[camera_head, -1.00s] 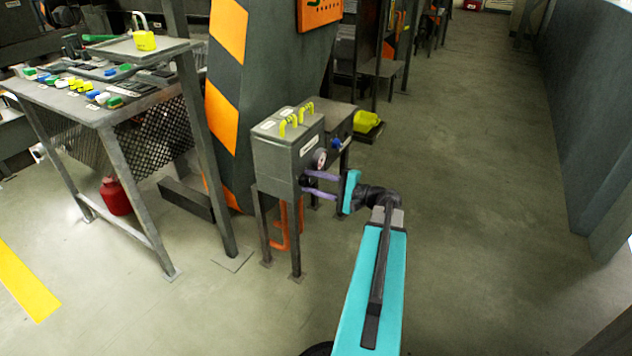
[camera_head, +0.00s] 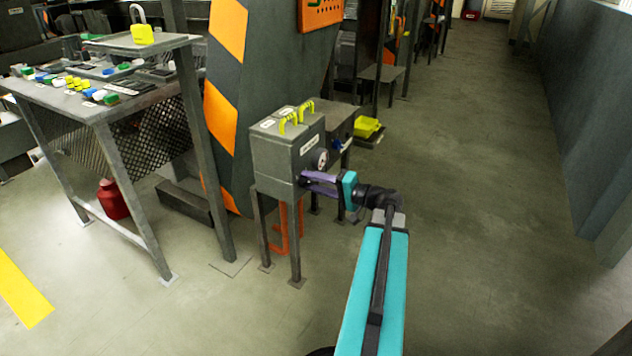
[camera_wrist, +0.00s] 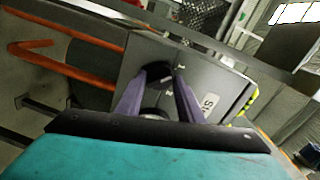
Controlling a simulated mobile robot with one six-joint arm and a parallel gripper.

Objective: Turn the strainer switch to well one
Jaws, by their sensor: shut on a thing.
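The strainer control is a grey box (camera_head: 277,160) on legs, with two yellow handles (camera_head: 296,116) on top and a label on its right-hand face. A round switch with a pale dial (camera_head: 322,158) sits on that face. My gripper (camera_head: 306,184) is at this face, its purple fingers shut on the dark switch knob. In the wrist view my gripper (camera_wrist: 158,82) closes around the dark knob (camera_wrist: 155,72) on the grey panel (camera_wrist: 222,88). The fingers hide much of the knob, and I cannot read which well it points to.
A second grey box with a blue knob (camera_head: 337,144) stands just behind. An orange pipe (camera_head: 283,235) runs below the box. A workbench (camera_head: 105,112) with small coloured parts and a padlock (camera_head: 142,34) is at left. The floor at right is clear.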

